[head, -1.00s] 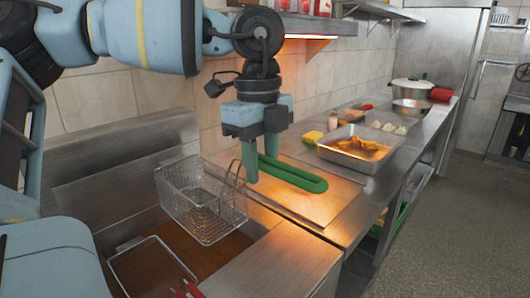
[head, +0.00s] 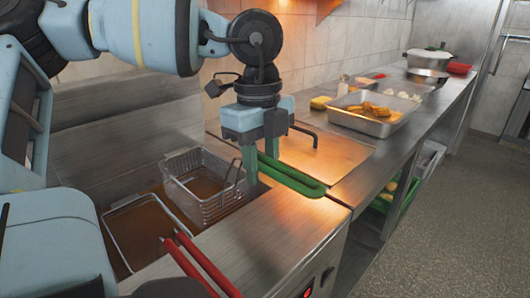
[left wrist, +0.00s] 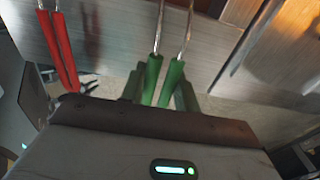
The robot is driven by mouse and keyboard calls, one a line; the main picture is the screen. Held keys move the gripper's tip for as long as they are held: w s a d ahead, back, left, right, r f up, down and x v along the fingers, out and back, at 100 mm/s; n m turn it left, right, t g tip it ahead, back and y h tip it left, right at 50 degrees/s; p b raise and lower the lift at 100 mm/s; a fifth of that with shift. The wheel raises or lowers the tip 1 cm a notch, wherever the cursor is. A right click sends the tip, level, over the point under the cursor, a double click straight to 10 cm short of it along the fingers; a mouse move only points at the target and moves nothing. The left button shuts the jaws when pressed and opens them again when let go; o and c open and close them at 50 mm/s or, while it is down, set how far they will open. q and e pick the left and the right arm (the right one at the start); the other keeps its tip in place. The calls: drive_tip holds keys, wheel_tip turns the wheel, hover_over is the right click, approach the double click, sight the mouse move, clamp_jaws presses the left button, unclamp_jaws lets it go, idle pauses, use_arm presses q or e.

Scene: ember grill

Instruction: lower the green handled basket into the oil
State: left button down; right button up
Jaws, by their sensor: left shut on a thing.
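The green handled basket (head: 199,172) is a wire mesh basket. In the head view it sits at the fryer well, its lower part down at the brown oil (head: 150,232). Its green handle (head: 292,176) points right over the steel counter. My left gripper (head: 262,178) points down and is shut on the green handle near its basket end. In the left wrist view the two green handle grips (left wrist: 163,82) run between the fingers. How deep the mesh is in the oil is hard to tell. My right gripper is not in view.
A second basket with a red handle (head: 206,262) sits in the near part of the fryer.

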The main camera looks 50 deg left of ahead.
use_arm(q)
drive_tip(key=shift+f+b, duration=2.25)
drive_tip(key=shift+f, duration=0.95)
drive_tip(key=shift+f+b, duration=0.5)
drive_tip(key=shift+f, duration=0.05)
drive_tip(key=c, duration=0.9)
unclamp_jaws()
drive_tip(key=shift+r, duration=0.1)
drive_tip(key=shift+c, duration=0.2)
wheel_tip(320, 180, up, 8)
drive_tip(key=p, duration=0.1)
drive_tip(key=shift+a, duration=0.2)
